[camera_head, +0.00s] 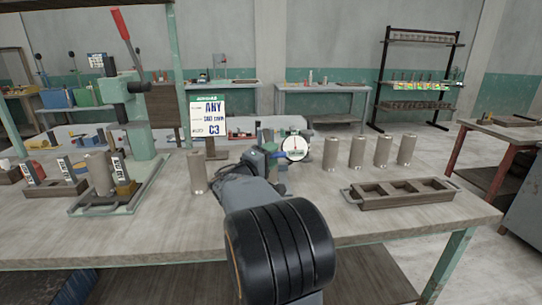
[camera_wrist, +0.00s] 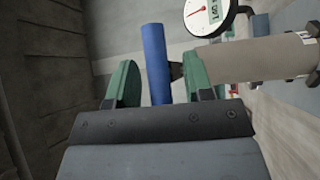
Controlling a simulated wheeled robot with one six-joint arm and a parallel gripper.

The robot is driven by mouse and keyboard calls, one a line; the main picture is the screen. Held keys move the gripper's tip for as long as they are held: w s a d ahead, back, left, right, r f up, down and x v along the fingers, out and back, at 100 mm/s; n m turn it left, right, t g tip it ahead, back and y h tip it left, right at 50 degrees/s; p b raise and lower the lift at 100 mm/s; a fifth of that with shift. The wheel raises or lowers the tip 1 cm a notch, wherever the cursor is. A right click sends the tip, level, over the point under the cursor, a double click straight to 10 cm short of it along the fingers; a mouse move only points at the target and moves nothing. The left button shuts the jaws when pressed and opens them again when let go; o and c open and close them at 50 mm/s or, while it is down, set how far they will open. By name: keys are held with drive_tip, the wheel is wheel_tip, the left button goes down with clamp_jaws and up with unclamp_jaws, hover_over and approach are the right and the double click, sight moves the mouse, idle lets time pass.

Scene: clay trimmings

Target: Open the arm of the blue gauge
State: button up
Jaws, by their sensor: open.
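The gauge stands on the workbench, with a round white dial (camera_head: 295,148) facing the head camera. The dial also shows at the top of the wrist view (camera_wrist: 208,14). A blue bar (camera_wrist: 157,62), seemingly the gauge's arm, lies between my two green fingers in the wrist view. A blue part (camera_head: 279,155) shows beside the dial in the head view. My gripper (camera_wrist: 160,88) is open, with a gap visible on both sides of the bar. My own arm hides much of the gauge in the head view.
A grey-brown cylinder (camera_wrist: 255,60) is close to the right finger in the wrist view. Several cylinders stand right of the gauge, one of them here (camera_head: 357,151). A wooden tray (camera_head: 437,203) lies at the right, and a lever press (camera_head: 138,110) stands left.

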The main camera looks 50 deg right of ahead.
clamp_jaws()
drive_tip(key=shift+r, duration=0.15)
